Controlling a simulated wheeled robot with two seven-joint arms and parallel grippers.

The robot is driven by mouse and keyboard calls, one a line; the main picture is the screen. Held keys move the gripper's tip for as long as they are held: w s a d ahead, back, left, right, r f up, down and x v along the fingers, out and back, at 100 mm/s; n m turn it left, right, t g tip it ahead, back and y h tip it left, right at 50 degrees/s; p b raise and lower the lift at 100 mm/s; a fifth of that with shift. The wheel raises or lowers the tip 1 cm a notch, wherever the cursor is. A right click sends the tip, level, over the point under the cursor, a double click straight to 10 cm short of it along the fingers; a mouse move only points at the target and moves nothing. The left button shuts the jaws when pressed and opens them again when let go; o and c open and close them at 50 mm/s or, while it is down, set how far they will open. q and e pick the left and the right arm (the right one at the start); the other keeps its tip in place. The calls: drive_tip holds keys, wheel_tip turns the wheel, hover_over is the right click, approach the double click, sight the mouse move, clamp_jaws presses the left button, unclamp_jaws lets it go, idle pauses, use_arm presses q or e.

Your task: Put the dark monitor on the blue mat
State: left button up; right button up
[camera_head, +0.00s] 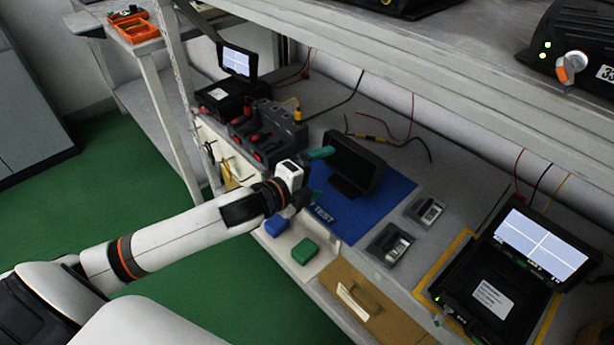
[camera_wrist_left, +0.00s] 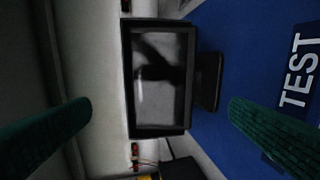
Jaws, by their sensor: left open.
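The dark monitor (camera_head: 355,163) stands upright on its foot on the blue mat (camera_head: 387,192), towards the mat's back part. My left gripper (camera_head: 312,174) is open and empty, with green fingertips, just left of the monitor over the mat's left side. In the left wrist view the monitor (camera_wrist_left: 160,85) appears turned sideways ahead of the gap between the two green fingers (camera_wrist_left: 160,128), with its foot on the mat (camera_wrist_left: 240,60). The fingers look apart from it. The mat bears the word TEST. My right gripper is not in view.
Two small grey devices (camera_head: 389,245) (camera_head: 425,212) sit right of the mat. A device with a lit screen (camera_head: 540,242) stands farther right. Dark sockets (camera_head: 262,128) and another lit screen (camera_head: 238,62) are at the back left. Loose cables lie behind the monitor. A shelf (camera_head: 440,85) hangs above.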

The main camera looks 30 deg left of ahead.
use_arm(q)
drive_tip(key=shift+v, duration=1.85)
